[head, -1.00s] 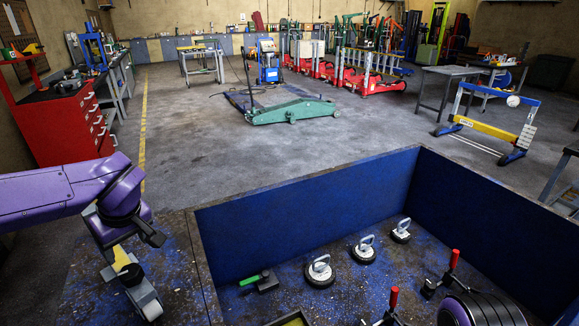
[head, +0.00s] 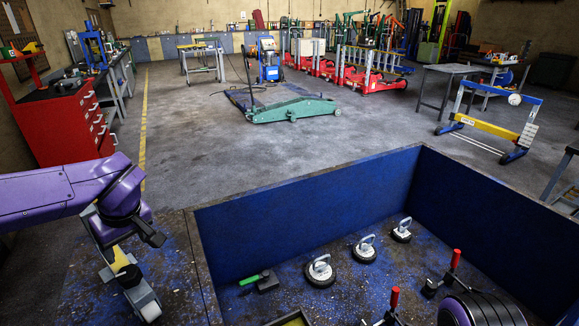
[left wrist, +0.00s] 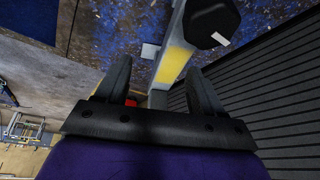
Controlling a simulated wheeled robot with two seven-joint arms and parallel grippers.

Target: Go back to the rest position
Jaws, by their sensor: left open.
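My left gripper (head: 140,243) hangs at the lower left of the head view, over the blue-flecked surface beside the tray's left wall. It is open. A grey tool with a yellow band (head: 122,258) and a thick grey-and-black end slants down just below it. In the left wrist view the open fingers (left wrist: 160,72) stand either side of the line of this tool, whose yellow part (left wrist: 174,64) and black end (left wrist: 208,22) lie ahead of them. I cannot tell whether a finger touches it. My right gripper is out of view.
A deep blue-walled tray (head: 300,235) fills the front. It holds several suction lifters (head: 320,271), a green-handled tool (head: 262,281) and red-handled clamps (head: 392,300). A green trolley jack (head: 290,109) stands on the open floor beyond. A red drawer cabinet (head: 68,128) is at left.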

